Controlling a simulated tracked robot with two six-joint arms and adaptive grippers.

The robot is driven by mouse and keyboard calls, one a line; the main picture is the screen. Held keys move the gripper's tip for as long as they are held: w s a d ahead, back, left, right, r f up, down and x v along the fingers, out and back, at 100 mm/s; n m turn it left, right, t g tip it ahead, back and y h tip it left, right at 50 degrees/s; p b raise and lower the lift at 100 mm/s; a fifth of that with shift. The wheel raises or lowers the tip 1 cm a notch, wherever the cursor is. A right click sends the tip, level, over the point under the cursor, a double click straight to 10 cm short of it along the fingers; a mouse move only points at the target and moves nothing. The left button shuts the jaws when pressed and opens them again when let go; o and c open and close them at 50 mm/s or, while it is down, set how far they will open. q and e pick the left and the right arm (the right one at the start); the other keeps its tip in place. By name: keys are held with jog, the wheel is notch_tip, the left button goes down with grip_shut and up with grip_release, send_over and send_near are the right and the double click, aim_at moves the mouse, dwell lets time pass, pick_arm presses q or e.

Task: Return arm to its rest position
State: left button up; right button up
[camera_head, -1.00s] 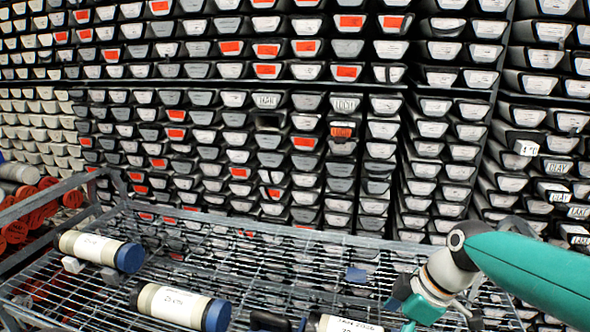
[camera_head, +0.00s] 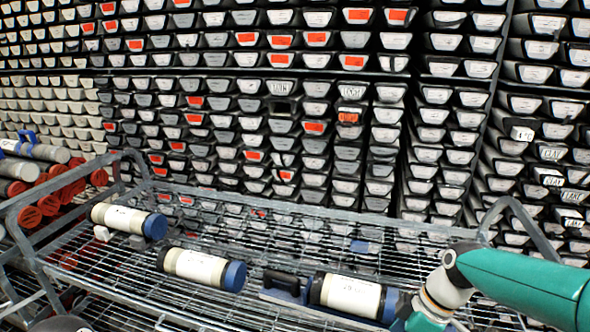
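Three cylindrical core liners with white labels and blue end caps lie on the wire shelf of a cart (camera_head: 300,212). One liner (camera_head: 122,219) is at the left, one (camera_head: 203,269) is in the middle, and one (camera_head: 346,296) is at the right front. A dark handle piece with a blue base (camera_head: 284,286) sits against the right liner's left end. My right arm, teal and white, comes in from the right, with its wrist close beside the right liner's blue cap. Its gripper is below the frame edge or hidden. My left gripper does not show.
A wall of stacked core trays (camera_head: 270,120) with white and orange labels stands behind the cart. Red-capped tubes (camera_head: 45,190) lie at the far left. The cart's raised end rails (camera_head: 520,220) stand at both sides.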

jog(key=s+a+f+m, duration=0.2)
jog(key=s+f+m, duration=0.3)
jog(key=f, duration=0.5)
jog(key=s+a+f+m, duration=0.2)
jog(key=s+f+m, duration=0.3)
jog(key=f, duration=0.4)
jog(key=s+a+f+m+t, duration=0.1)
jog(key=s+f+m, duration=0.4)
jog(key=f, duration=0.5)
jog(key=shift+s+a+f, duration=0.3)
jog(key=shift+s+a, duration=0.4)
jog(key=shift+s, duration=0.15)
